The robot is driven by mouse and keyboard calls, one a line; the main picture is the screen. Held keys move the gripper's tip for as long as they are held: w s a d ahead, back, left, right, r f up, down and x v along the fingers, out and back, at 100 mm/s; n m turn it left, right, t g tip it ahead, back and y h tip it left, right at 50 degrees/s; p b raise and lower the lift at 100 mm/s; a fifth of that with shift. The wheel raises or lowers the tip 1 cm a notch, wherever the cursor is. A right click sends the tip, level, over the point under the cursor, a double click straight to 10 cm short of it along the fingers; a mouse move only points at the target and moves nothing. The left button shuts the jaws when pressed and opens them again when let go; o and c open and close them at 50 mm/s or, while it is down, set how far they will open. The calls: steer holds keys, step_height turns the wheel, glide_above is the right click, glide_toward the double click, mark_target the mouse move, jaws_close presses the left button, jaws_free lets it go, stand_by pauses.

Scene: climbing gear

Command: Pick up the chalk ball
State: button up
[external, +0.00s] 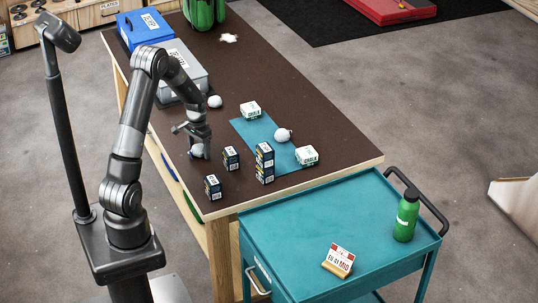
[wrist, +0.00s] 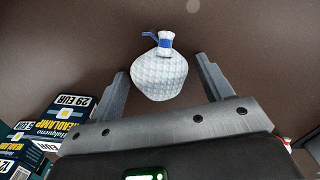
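A white, textured chalk ball (wrist: 160,80) with a blue band at its neck lies on the brown table (wrist: 60,40). In the wrist view it sits between the two fingers of my gripper (wrist: 163,82), with a gap on each side. My gripper is open. In the external view my gripper (external: 197,145) is low over the table, at this chalk ball (external: 197,151), which is partly hidden by it.
Dark headlamp boxes (external: 231,158) stand close by, one pair stacked (external: 265,163); they show at lower left in the wrist view (wrist: 62,120). White boxes (external: 250,109) lie by the mat. A grey box (external: 183,70) stands behind. A teal cart (external: 300,215) adjoins the table.

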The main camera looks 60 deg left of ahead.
mark_target(202, 146)
steer(key=c, duration=0.9)
steer(key=shift+r, duration=0.1)
steer(key=shift+r, duration=0.4)
steer(key=r, duration=0.3)
steer(key=shift+w+d+r, duration=0.1)
steer(key=shift+d+r, duration=0.3)
steer(key=d+r, duration=0.2)
steer(key=d, duration=0.1)
steer(key=d+r, duration=0.2)
steer(key=d, duration=0.2)
steer(key=w+d+r, duration=0.1)
steer(key=d+r, duration=0.1)
steer(key=d, duration=0.2)
steer(key=shift+r, duration=0.2)
